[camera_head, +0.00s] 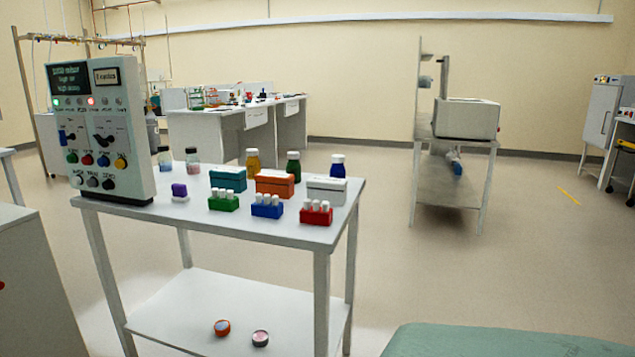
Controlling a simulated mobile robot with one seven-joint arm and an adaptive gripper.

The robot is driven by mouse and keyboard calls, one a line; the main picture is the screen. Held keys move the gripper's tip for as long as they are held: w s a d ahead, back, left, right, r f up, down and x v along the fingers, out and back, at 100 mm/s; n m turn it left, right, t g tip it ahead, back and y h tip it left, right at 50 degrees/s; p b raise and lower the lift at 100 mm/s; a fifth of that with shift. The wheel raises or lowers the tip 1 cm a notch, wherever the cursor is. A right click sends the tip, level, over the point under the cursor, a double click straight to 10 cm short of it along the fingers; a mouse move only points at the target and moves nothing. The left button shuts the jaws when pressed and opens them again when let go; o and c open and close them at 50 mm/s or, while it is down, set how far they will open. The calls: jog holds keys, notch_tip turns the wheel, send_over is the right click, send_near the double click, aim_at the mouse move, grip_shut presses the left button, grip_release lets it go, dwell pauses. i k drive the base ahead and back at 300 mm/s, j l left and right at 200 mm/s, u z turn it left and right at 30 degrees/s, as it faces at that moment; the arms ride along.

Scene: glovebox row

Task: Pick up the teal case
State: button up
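The teal case (227,183) is a small box with a lighter lid edge. It stands on the white table (190,219), towards the middle. The green vial rack (223,204) stands just in front of it and hides a little of its lower front. The orange case (274,187) is to its right, and the white case (326,193) is farther right. My gripper is not in view.
A control panel (105,130) stands at the table's left end. A blue rack (267,210) and a red rack (316,216) line the front. Bottles (252,163) stand behind the cases. The floor (385,260) right of the table is clear.

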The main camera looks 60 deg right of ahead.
aim_at(228, 179)
jog(key=z, duration=1.6)
jog(key=i+j, duration=0.05)
